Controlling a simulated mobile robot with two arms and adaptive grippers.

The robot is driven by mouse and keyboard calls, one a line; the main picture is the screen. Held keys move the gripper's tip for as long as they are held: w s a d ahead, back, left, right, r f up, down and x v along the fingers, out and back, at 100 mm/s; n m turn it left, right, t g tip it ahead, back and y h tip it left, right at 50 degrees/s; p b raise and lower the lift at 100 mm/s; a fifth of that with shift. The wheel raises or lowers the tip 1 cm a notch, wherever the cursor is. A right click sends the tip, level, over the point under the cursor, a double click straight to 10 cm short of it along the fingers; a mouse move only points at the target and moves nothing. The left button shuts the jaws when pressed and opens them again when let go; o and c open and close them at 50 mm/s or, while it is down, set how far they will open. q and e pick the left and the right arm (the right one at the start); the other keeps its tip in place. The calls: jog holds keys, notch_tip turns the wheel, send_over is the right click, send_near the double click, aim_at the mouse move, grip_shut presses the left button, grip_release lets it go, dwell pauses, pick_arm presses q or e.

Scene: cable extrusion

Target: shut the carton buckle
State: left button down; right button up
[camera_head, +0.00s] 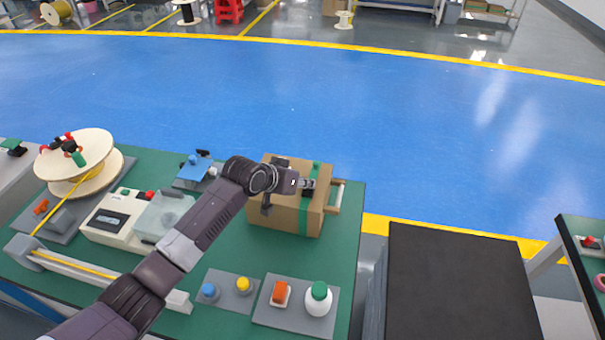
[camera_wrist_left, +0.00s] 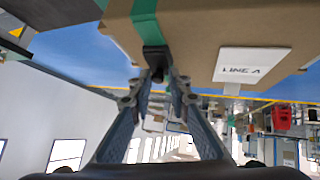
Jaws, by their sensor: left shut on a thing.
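The carton (camera_head: 290,214) is a brown box with a green strap (camera_head: 305,218) down its side, standing on the green table. In the left wrist view the carton (camera_wrist_left: 195,30) appears at the top, with the green strap (camera_wrist_left: 144,18) and a white label reading "LINE A" (camera_wrist_left: 252,66). A dark buckle (camera_wrist_left: 155,55) sits on the strap. My left gripper (camera_head: 308,184) is at the carton's top; in the wrist view its fingertips (camera_wrist_left: 158,82) are closed on the buckle. The arm hides part of the carton. My right gripper is out of view.
A cable spool (camera_head: 75,155) and a white machine (camera_head: 112,220) stand at the left of the table. Blue and yellow buttons (camera_head: 226,289) and a green-capped bottle (camera_head: 318,298) are in front. A wooden handle-like frame (camera_head: 336,195) is right beside the carton.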

pick_arm(q)
jog(key=shift+w+d+g+y+p, duration=0.25)
jog(key=shift+g+p, duration=0.25)
jog(key=shift+g, duration=0.5)
jog(key=shift+f, duration=0.1)
jog(key=c, duration=1.9)
grip_release()
jog(key=shift+d, duration=0.1)
jog(key=shift+c, duration=0.2)
jog(key=shift+s+a+r, duration=0.1)
jog(key=shift+a+r, duration=0.25)
jog(key=v, duration=1.1)
jog(key=shift+d, duration=0.15)
jog(key=shift+s, duration=0.1)
